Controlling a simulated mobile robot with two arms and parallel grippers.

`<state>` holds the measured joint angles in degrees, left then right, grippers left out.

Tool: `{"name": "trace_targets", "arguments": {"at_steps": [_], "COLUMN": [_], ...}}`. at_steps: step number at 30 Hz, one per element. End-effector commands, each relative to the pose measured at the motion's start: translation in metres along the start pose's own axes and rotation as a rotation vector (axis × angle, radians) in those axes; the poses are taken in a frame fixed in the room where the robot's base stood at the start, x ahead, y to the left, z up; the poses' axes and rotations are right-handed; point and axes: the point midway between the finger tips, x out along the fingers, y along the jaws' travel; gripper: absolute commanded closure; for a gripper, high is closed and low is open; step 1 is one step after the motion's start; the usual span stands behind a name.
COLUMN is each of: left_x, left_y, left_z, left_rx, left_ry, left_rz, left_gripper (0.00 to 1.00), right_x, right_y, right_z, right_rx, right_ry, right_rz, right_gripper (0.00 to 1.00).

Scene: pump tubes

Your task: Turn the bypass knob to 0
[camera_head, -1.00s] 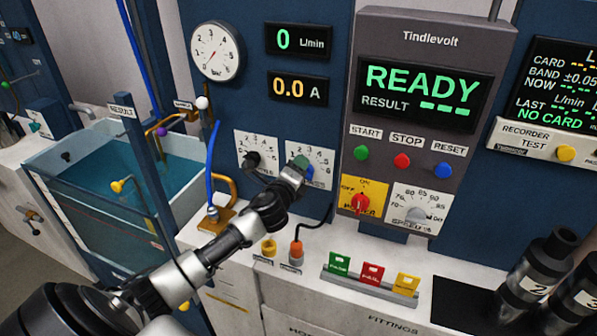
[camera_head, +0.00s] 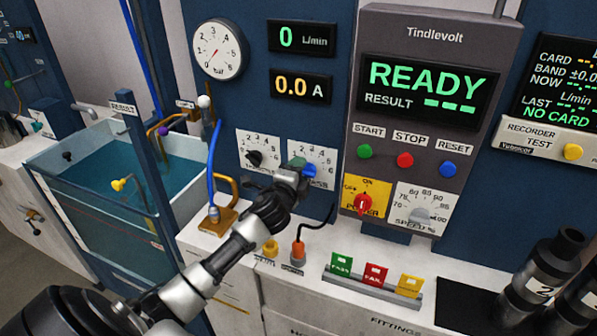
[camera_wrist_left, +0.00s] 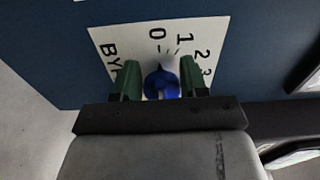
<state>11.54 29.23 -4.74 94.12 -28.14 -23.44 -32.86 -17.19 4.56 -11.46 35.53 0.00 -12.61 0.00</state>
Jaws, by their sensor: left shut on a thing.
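The bypass knob is a blue dial (camera_wrist_left: 161,84) on a white scale plate (camera_wrist_left: 112,42). Part of the lettering "BY" and the numbers 0, 1, 2 and 3 show in the left wrist view. The knob's pale front part lies below the gap between 0 and 1, but its exact setting is blurred. My left gripper (camera_wrist_left: 164,80) has a green finger on each side of the knob and is shut on it. In the head view the left gripper (camera_head: 301,168) covers much of the knob and its plate. My right gripper is not in view.
A black knob (camera_head: 254,158) on a similar plate is just left of the gripper. The red power knob (camera_head: 363,204) and grey speed knob (camera_head: 421,214) are to the right. A blue hose (camera_head: 213,165) stands to the left. Colored tags (camera_head: 375,275) sit on the counter below.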

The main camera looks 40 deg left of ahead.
Motion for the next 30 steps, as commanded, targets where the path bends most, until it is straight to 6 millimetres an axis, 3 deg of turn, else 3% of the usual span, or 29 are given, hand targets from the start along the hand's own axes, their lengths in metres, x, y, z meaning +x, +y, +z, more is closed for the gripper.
{"name": "trace_targets", "arguments": {"at_steps": [8,9,13,23,30], "left_x": [0.0,0.0,0.0,-0.003,-0.036], "left_y": [0.0,0.0,0.0,0.001,0.003], "left_z": [0.0,0.0,0.0,0.0,0.0], "left_rx": [-0.002,-0.002,-0.001,0.0,0.0], "left_ry": [-0.001,-0.001,0.0,0.001,0.002], "left_rz": [0.0,0.0,0.0,0.0,0.001], "left_gripper": [0.81,0.51,0.32,0.32,0.32], "right_x": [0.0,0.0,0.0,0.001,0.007], "right_y": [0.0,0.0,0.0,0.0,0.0], "right_z": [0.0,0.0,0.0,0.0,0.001], "right_rx": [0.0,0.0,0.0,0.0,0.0], "right_ry": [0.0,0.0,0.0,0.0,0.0], "right_rz": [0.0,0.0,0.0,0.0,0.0], "right_gripper": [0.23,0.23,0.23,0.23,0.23]}}
